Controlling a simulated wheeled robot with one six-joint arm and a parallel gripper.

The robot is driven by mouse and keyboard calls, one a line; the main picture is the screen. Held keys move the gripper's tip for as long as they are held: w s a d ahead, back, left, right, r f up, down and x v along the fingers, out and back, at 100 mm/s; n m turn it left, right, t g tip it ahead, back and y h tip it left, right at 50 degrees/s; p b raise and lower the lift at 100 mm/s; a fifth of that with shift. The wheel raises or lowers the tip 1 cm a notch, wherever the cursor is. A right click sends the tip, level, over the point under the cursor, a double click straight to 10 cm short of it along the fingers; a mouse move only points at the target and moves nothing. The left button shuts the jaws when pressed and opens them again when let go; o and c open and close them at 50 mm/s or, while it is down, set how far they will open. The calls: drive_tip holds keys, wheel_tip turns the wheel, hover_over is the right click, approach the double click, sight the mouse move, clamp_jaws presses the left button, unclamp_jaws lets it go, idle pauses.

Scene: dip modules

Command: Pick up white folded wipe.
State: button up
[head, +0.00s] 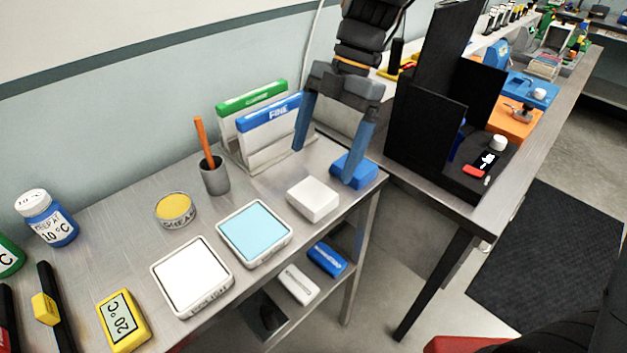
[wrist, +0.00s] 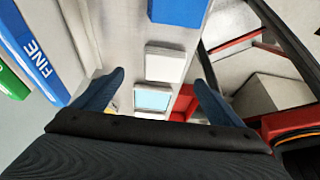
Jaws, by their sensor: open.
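The white folded wipe (head: 313,199) appears to be the thick white block on the steel table, near its right front edge. It also shows in the wrist view (wrist: 165,64), at the centre between and beyond the fingers. My gripper (head: 326,164) is open and empty, with its blue fingers pointing down. In the head view it is above and behind the wipe, with its right finger overlapping the blue block (head: 367,175). In the wrist view the gripper (wrist: 158,78) has nothing between its fingers. The exact height above the table is hard to tell.
White and blue folders (head: 268,124) stand in a rack left of my gripper. A blue-topped tray (head: 253,234), a tin (head: 175,209) and a grey pen cup (head: 214,178) are on the table. A black stand (head: 436,125) rises at the right. A lower shelf holds a white block (head: 299,284).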

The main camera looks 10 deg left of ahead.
sight(313, 191)
drive_tip(key=shift+s+d+p+x, duration=0.15)
drive_tip(key=shift+p+x, duration=0.5)
drive_tip(key=shift+x, duration=1.25)
drive_tip(key=shift+s+d+p+x, duration=0.1)
drive_tip(key=shift+p+x, duration=0.55)
drive_tip(key=shift+x, duration=1.25)
drive_tip(key=c, duration=1.1)
wheel_tip(313, 191, up, 10)
drive_tip(key=shift+r+b, duration=0.1)
drive_tip(key=shift+b, duration=1.05)
drive_tip(key=o, duration=0.4)
drive_tip(key=c, duration=0.3)
drive_tip(key=shift+s, duration=0.1)
drive_tip(key=shift+c, duration=0.2)
